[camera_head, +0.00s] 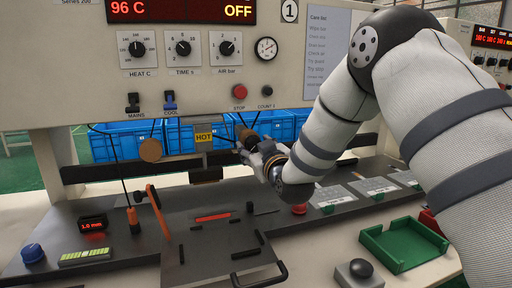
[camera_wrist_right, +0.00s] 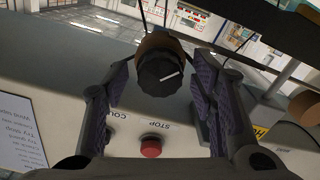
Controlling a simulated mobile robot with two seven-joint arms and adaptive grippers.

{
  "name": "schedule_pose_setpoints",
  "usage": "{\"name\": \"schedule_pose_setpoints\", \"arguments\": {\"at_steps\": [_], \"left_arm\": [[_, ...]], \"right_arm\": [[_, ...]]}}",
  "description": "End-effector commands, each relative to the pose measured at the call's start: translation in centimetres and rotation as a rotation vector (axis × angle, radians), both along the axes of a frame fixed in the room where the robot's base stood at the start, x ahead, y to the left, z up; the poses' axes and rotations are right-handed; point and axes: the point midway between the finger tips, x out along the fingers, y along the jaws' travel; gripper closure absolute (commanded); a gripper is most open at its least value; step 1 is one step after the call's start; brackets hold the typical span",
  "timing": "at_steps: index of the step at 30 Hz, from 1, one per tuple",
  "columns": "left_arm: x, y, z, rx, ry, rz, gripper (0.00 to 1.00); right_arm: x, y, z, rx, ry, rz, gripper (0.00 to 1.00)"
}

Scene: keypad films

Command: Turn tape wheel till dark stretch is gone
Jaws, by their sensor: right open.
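The tape wheel (camera_wrist_right: 160,75) shows in the right wrist view as a dark ribbed knob with a white pointer line, in front of a brown roll. My right gripper (camera_head: 245,145) is open, and in the wrist view its two padded fingers stand on either side of the knob, with gaps visible on both sides. In the head view the gripper and wrist hide most of the wheel; a bit of the brown roll (camera_head: 247,137) shows. A second brown roll (camera_head: 150,150) sits left of the HOT sign (camera_head: 203,137). I cannot make out a dark stretch of tape. My left gripper is out of view.
The control panel (camera_head: 195,85) hangs just above the gripper, with a red STOP button (camera_head: 239,90). Below are a dark work plate (camera_head: 215,245) and an orange-handled lever (camera_head: 157,205). A green tray (camera_head: 400,245) stands at right; blue crates (camera_head: 125,140) are behind.

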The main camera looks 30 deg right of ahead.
Motion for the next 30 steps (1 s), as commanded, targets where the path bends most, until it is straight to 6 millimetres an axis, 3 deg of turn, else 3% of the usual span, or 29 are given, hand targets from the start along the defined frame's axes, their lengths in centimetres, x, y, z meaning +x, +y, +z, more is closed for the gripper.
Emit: {"name": "schedule_pose_setpoints", "arguments": {"at_steps": [1,6,8,20,30], "left_arm": [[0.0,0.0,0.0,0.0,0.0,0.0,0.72],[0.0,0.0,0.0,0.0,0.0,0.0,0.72],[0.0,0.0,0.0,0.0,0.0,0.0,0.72],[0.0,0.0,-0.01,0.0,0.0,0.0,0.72],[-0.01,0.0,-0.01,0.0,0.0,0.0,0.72]], "right_arm": [[-0.01,0.0,0.0,0.0,0.0,0.0,0.48],[-0.03,0.02,0.0,0.0,0.0,0.0,0.87],[-0.03,0.02,0.01,0.0,0.0,0.0,0.96],[-0.03,0.04,0.0,0.068,-0.016,0.0,0.96],[-0.04,0.0,-0.04,0.337,-0.08,0.0,0.96]]}}
